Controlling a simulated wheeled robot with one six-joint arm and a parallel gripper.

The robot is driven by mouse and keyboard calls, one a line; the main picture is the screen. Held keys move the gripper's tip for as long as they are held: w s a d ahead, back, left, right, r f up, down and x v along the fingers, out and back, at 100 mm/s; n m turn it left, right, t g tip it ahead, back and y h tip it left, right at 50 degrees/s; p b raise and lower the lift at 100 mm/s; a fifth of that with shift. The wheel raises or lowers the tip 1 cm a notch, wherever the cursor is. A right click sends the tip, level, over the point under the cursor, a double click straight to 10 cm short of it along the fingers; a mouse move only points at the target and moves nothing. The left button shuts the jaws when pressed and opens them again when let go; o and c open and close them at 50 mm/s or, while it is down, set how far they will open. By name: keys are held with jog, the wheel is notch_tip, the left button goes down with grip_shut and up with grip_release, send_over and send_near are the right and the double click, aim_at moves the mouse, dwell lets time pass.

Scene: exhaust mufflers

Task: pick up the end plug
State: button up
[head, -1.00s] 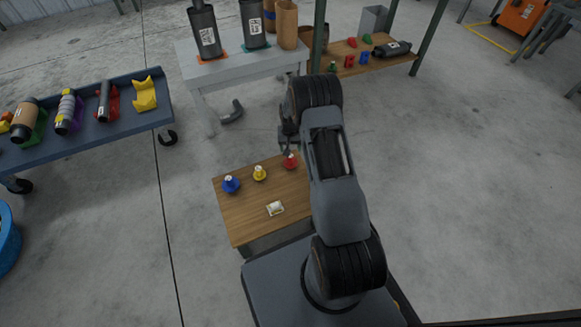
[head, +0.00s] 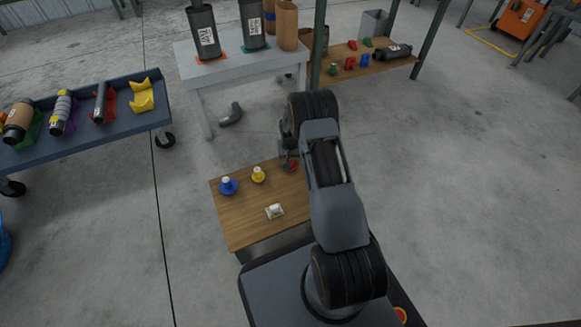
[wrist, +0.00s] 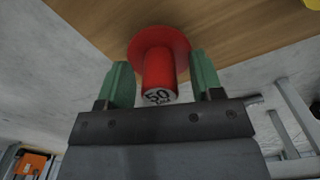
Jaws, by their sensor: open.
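A red end plug (wrist: 160,66) with a wide round flange and a narrower stem stands on the small wooden table (head: 240,220). The stem's pale end face reads "50". In the head view only part of the red plug (head: 293,164) shows beside my gripper (head: 287,160). In the wrist view the green fingers of my gripper (wrist: 162,80) are apart, one on each side of the stem, with visible gaps. A yellow plug (head: 259,175) and a blue plug (head: 228,186) stand to its left on the same table.
A small white item (head: 275,211) lies near the table's front. A blue cart (head: 90,135) with pipe parts stands at left. A grey bench (head: 235,68) with mufflers and a shelf (head: 345,62) with small coloured parts stand behind.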

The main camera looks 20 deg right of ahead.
jog(key=shift+c, duration=0.2)
jog(key=c, duration=0.9)
jog(key=shift+c, duration=0.2)
